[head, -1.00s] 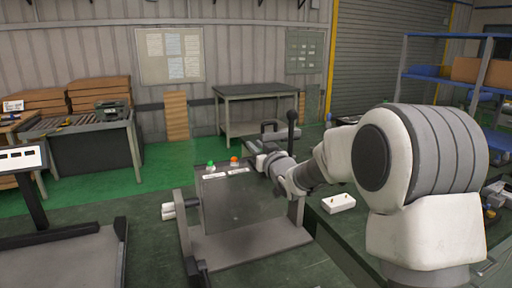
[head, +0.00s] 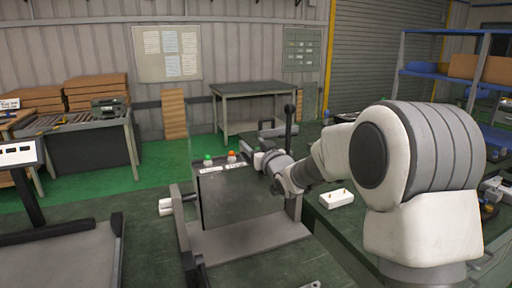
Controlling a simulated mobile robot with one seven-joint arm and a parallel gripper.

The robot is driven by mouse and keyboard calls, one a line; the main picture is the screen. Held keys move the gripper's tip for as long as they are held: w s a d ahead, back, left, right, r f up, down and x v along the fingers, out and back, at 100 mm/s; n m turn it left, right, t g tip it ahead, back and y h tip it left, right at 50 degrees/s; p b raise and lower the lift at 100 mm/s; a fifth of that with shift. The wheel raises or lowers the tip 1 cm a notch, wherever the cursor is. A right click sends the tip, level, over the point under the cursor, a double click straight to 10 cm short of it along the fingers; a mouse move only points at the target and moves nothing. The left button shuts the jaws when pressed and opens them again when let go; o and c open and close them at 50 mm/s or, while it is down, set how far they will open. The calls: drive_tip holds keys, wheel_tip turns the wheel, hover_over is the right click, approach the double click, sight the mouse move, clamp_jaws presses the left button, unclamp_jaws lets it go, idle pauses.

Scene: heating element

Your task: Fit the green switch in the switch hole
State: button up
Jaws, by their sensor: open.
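The green switch (head: 208,160) is a small green knob at the top left edge of a dark upright panel (head: 240,198) in a grey frame. An orange-red switch (head: 231,157) stands to its right on the same edge, and each has a white label by it. My arm reaches in from the right. My gripper (head: 259,158) is open, near the panel's top right corner, to the right of the orange-red switch and apart from the green one. Its fingers are small and hard to make out. I cannot make out the switch hole.
A white box (head: 336,198) with small dark marks lies on the green workbench (head: 345,228) below my arm. A dark upright lever (head: 289,127) rises behind my wrist. A grey table (head: 254,90) stands farther back.

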drive_tip(key=v, duration=1.7)
drive_tip(key=shift+s, duration=0.2)
drive_tip(key=shift+d, duration=0.1)
drive_tip(key=s+d+r+m+g+h+p, duration=0.3)
drive_tip(key=s+d+r+g+h+p, duration=0.15)
drive_tip(key=s+d+h, duration=0.35)
drive_tip(key=s+f+m+g+y+p, duration=0.1)
drive_tip(key=s+g+p, duration=0.4)
drive_tip(key=s, duration=1.5)
drive_tip(key=shift+m+g, duration=0.3)
drive_tip(key=shift+g, duration=0.45)
drive_tip(key=shift+f, duration=0.1)
